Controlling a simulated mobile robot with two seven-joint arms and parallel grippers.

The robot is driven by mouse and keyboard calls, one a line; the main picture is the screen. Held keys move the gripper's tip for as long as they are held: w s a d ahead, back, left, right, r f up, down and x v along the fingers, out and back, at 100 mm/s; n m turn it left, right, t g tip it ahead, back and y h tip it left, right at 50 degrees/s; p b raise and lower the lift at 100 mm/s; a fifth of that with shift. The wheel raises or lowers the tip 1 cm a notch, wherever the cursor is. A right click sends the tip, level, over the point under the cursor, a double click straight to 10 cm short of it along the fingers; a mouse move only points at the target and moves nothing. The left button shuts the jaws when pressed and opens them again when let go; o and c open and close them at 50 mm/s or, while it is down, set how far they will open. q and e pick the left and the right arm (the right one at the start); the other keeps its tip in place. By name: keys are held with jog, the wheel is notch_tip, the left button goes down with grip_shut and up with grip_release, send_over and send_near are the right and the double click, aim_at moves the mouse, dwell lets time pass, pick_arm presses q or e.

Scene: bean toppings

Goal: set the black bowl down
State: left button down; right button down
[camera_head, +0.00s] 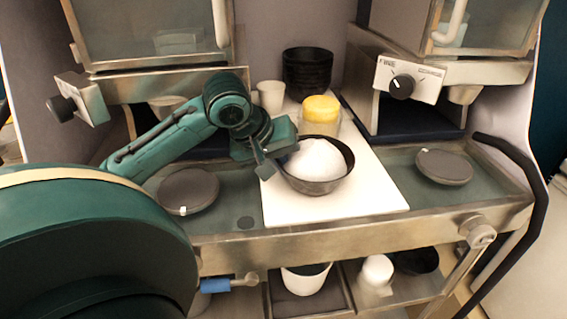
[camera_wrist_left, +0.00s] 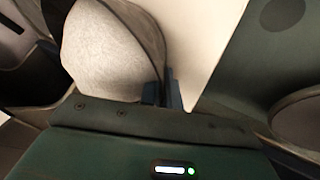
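The black bowl (camera_head: 318,186), heaped with a white, snow-like filling, is at the middle of the white board (camera_head: 375,195) in the head view. It looks upright; I cannot tell whether its base touches the board or is slightly above it. My left gripper (camera_head: 273,160) is at the bowl's left rim, with its fingers closed on the bowl's wall. In the left wrist view the fingers (camera_wrist_left: 162,95) are at the bowl's edge, and the white filling (camera_wrist_left: 110,50) fills the upper left. My right gripper is not in view.
Stacked black bowls (camera_head: 307,72) and a white cup (camera_head: 271,97) are farther back. Round dark lids (camera_head: 188,190) lie on both sides of the counter. The board's front part is clear.

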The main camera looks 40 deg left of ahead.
pick_arm(q)
jog(key=c, duration=1.6)
grip_release()
jog(key=shift+f, duration=0.1)
